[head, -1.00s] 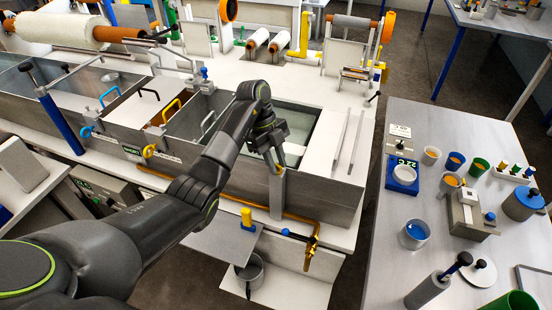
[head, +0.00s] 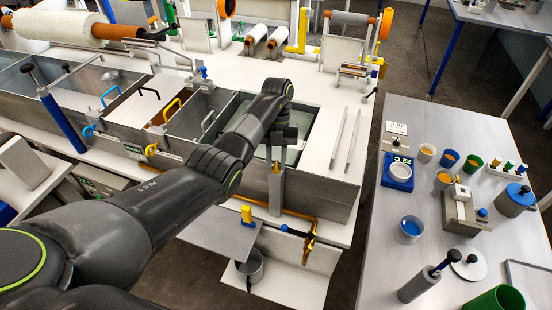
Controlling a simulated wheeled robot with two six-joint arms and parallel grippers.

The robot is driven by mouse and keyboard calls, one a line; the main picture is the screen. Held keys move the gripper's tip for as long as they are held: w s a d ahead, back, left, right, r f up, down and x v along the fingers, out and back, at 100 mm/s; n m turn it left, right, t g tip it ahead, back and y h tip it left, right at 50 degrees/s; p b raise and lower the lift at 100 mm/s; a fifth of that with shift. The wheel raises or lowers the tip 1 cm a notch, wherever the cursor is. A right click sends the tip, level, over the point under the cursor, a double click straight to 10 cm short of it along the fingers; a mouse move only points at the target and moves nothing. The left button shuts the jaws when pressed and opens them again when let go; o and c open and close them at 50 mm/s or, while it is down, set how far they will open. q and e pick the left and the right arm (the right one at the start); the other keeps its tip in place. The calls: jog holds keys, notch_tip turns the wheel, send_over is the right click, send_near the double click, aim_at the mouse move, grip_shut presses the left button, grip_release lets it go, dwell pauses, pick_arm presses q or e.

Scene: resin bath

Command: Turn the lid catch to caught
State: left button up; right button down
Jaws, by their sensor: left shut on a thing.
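My left arm reaches over the resin bath (head: 310,193), and my left gripper (head: 277,160) points down at its front wall. The gripper is shut at the top of a grey upright bracket (head: 276,195) there. A small yellow piece (head: 276,168), which looks like the lid catch, shows at the fingertips. The fingers and wrist hide most of it, so its turn angle cannot be told. My right gripper is not in view.
Two thin rods (head: 354,138) lie on the white top right of the bath. A brass valve (head: 309,246) and pipe run below the front wall. A side table (head: 375,235) with cups and a scale stands right.

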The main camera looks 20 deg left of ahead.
pick_arm(q)
jog(key=shift+m+y, duration=0.3)
jog(key=shift+m, duration=0.3)
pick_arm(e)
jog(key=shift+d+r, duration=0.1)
pick_arm(q)
jog(key=o, duration=0.6)
jog(key=shift+w, duration=0.1)
jog(key=shift+o, duration=0.2)
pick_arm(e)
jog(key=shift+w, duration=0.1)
